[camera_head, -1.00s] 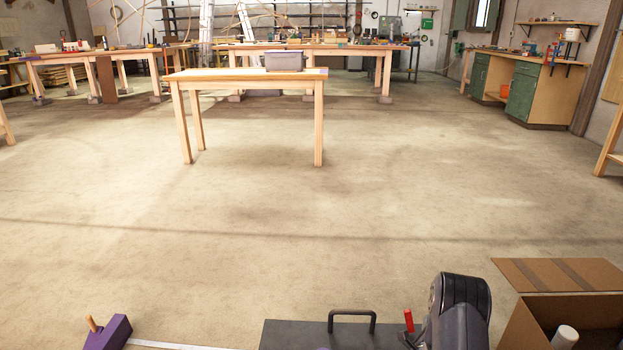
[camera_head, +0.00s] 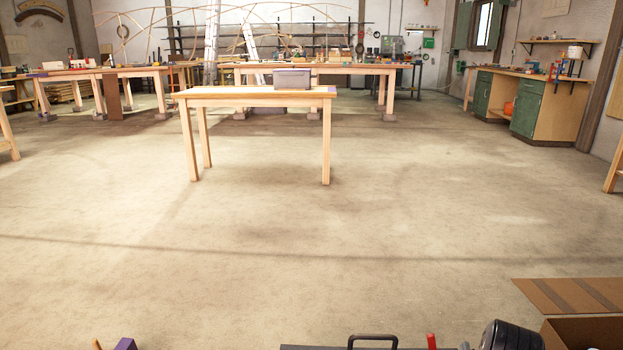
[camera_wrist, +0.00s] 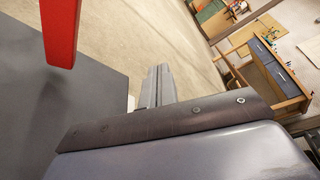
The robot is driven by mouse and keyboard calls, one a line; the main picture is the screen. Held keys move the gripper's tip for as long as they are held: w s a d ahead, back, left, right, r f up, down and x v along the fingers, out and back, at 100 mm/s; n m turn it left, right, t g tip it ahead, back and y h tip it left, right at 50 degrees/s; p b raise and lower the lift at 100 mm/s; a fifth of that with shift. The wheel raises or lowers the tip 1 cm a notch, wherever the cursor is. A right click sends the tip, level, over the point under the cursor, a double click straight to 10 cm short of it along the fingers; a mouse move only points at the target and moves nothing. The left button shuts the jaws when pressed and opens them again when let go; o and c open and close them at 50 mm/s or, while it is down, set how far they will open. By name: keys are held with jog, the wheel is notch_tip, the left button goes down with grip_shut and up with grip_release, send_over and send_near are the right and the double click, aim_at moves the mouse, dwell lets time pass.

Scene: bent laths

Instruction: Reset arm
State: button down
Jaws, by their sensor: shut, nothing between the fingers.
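My gripper (camera_wrist: 158,86) shows in the wrist view as a pair of grey fingers, closed together, beyond a dark bracket with screw heads. The fingers hold nothing. A rounded grey part of my arm fills the bottom of that view. A red upright piece (camera_wrist: 61,30) hangs into the wrist view at the upper left, apart from the fingers, over a dark flat surface. In the head view only a dark rounded part of my arm shows at the bottom edge, right of centre; the gripper itself is out of that view.
A wooden table (camera_head: 230,93) bearing a grey bin (camera_head: 292,80) stands ahead, with workbenches behind it. A green-doored cabinet (camera_head: 525,105) is at the right. An open cardboard box (camera_head: 585,335) is at the lower right, a purple block (camera_head: 125,344) at the lower left. The floor between is clear.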

jog(key=s+p, duration=0.4)
jog(key=s, duration=0.3)
jog(key=shift+s+r, duration=0.1)
jog(key=shift+r, duration=0.05)
jog(key=shift+v, duration=0.8)
